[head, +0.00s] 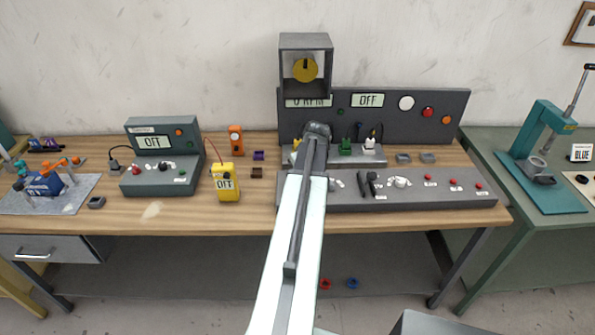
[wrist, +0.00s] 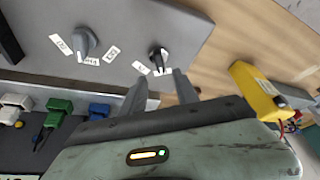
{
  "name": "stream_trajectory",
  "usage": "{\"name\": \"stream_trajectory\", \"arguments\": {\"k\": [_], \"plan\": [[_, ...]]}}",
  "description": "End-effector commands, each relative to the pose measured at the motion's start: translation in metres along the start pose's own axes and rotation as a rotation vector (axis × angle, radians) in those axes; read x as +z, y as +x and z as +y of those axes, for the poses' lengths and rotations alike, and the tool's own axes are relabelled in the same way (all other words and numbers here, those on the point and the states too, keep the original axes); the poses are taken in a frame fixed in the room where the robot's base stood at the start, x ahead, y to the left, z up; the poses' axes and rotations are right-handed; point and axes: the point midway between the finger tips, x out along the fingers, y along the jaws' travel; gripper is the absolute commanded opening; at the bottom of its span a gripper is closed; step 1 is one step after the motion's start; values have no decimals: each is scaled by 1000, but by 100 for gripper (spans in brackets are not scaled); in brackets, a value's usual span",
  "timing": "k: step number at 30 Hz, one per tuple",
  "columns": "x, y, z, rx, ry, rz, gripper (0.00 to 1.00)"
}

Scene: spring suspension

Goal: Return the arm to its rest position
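My arm (head: 300,225) rises from the bottom middle of the head view and stretches over the workbench to a dark joint in front of the upright panel. I cannot clearly make out my gripper in the head view. In the wrist view my gripper (wrist: 159,88) has its two grey fingers apart, with nothing held between them. A black knob (wrist: 158,57) on the grey control panel (wrist: 185,28) shows just beyond the gap between the fingertips. I cannot tell whether the fingers touch it.
The wooden bench (head: 165,215) carries a yellow meter (head: 226,183), a green-grey control box (head: 162,155) and a tall display panel (head: 440,103) with a boxed yellow dial (head: 304,68). A teal press (head: 545,140) stands on the right table. The bench's front strip left of my arm is mostly clear.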

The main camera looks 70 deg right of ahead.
Motion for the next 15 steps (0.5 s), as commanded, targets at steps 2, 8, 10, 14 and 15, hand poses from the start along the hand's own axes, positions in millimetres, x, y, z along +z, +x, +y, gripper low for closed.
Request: {"name": "stream_trajectory", "arguments": {"k": [2, 8, 10, 14, 15], "plan": [[-2, -22, 0, 0, 1, 0, 36], [0, -25, 1, 1, 0, 0, 36], [0, -24, 0, 0, -1, 0, 36], [0, -24, 0, 0, -2, 0, 36], [0, -24, 0, 0, -2, 0, 36]]}}
